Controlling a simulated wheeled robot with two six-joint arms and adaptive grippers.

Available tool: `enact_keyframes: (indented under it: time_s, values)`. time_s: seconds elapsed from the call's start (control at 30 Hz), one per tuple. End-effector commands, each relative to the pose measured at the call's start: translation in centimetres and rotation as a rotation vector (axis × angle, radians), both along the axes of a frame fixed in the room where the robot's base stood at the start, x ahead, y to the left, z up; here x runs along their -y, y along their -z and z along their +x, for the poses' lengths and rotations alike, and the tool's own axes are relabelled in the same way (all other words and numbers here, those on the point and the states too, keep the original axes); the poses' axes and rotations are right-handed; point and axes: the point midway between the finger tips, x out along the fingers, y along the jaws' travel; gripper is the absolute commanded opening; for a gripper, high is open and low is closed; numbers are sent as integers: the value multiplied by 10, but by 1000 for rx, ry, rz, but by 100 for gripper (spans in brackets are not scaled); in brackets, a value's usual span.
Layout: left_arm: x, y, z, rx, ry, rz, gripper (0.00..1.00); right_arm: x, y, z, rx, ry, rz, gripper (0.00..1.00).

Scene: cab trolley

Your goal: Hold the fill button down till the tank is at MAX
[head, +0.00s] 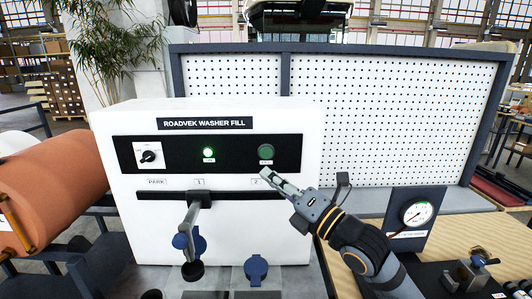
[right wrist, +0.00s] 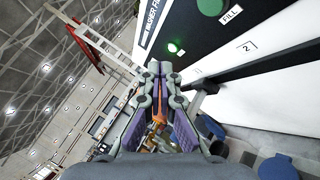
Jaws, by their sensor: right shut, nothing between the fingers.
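The green fill button (head: 265,153) is on the black panel of the white Roadvek washer fill unit (head: 240,230). It also shows at the top edge of the right wrist view (right wrist: 210,6), above its FILL label. My right gripper (head: 266,174) is shut and empty, its tips just below the button in the head view. The right wrist view shows the two fingers together (right wrist: 160,70), apart from the button. A small green lamp (head: 208,154) glows left of the button. I cannot make out a tank level or MAX mark. My left gripper is not in view.
A rotary knob (head: 148,156) is at the panel's left. A nozzle (head: 190,235) hangs below at slot 1; slot 2 looks empty. A blue cap (head: 256,268) is at the bottom. A round gauge (head: 418,213) stands right. A pegboard (head: 390,115) is behind.

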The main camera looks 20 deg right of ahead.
Motion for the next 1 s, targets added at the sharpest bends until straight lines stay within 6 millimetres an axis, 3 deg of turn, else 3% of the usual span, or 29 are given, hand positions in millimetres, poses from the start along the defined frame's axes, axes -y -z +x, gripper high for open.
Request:
enact_keyframes:
  time_s: [0.13, 0.4, 0.53, 0.7, 1.0]
  values:
    - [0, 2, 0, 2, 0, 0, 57, 3, 1, 8, -1, 3, 2, 0]
    - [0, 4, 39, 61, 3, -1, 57, 13, 0, 44, -1, 3, 4, 0]
    - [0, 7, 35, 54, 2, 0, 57, 18, 0, 61, -1, 1, 3, 0]
    - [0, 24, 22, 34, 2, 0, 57, 23, 3, 77, 1, 2, 2, 0]
    - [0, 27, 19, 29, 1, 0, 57, 24, 0, 85, -1, 1, 0, 0]
